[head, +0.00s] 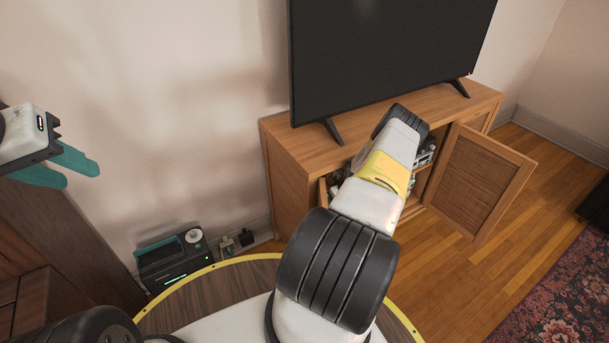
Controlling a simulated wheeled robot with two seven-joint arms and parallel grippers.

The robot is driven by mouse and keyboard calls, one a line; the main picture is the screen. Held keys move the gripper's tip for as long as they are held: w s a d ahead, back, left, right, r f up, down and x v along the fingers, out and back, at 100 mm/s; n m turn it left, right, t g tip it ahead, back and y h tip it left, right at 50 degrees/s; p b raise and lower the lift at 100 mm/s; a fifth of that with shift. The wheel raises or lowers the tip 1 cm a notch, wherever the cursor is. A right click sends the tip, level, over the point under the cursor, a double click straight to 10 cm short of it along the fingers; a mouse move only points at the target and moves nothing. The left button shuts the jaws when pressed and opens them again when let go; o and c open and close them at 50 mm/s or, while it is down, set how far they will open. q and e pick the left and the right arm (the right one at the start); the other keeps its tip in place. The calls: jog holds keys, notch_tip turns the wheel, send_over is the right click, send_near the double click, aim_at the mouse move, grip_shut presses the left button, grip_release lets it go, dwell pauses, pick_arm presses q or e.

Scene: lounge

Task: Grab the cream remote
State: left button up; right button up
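I cannot make out a cream remote in the head view. My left gripper (82,176) is at the far left, with its two teal fingers apart and nothing between them. It is in front of the wall, well away from the TV cabinet. My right arm reaches from the bottom centre to the open front of the wooden TV cabinet (290,158). Its own links cover its gripper and part of the cabinet's inside. Small items (427,153) show in the open cabinet, too small to tell apart.
A large TV (390,50) stands on the cabinet. A cabinet door (482,180) hangs open on the right. A black device with a dial (175,265) sits low by the wall. A patterned rug (560,295) is at the lower right; the wooden floor before it is clear.

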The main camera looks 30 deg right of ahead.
jog(key=shift+w+f, duration=0.15)
jog(key=shift+f, duration=0.35)
jog(key=c, duration=1.4)
jog(key=shift+w+r, duration=0.1)
jog(key=shift+r, duration=0.05)
